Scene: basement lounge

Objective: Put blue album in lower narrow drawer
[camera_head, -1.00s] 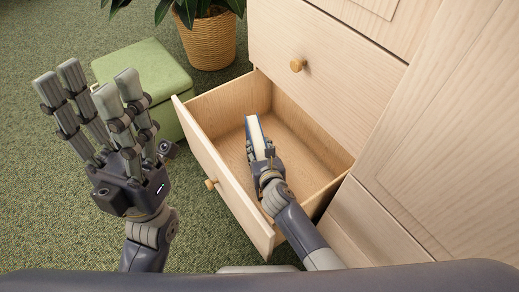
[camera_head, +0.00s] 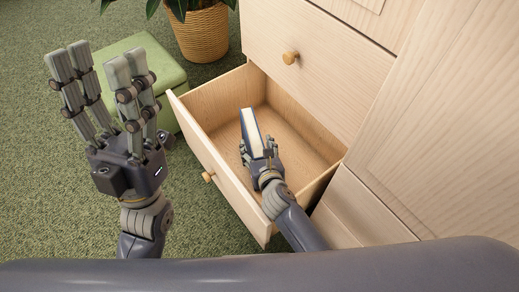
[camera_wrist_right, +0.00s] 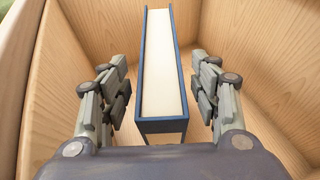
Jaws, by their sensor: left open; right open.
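The blue album (camera_head: 252,130), with white page edges, stands on its edge inside the open lower drawer (camera_head: 205,155). In the right wrist view the album (camera_wrist_right: 163,65) runs away from me between my right gripper's fingers. My right gripper (camera_head: 257,150) is inside the drawer at the album's near end. Its fingers (camera_wrist_right: 163,95) are open, with a gap on each side of the album. My left gripper (camera_head: 105,75) is open and empty, raised to the left of the drawer. The album's underside is hidden in the head view.
A closed drawer with a round knob (camera_head: 290,57) is above the open one. A green ottoman (camera_head: 145,70) and a plant in a woven basket (camera_head: 202,35) stand behind to the left. Green carpet (camera_head: 50,200) is clear at left.

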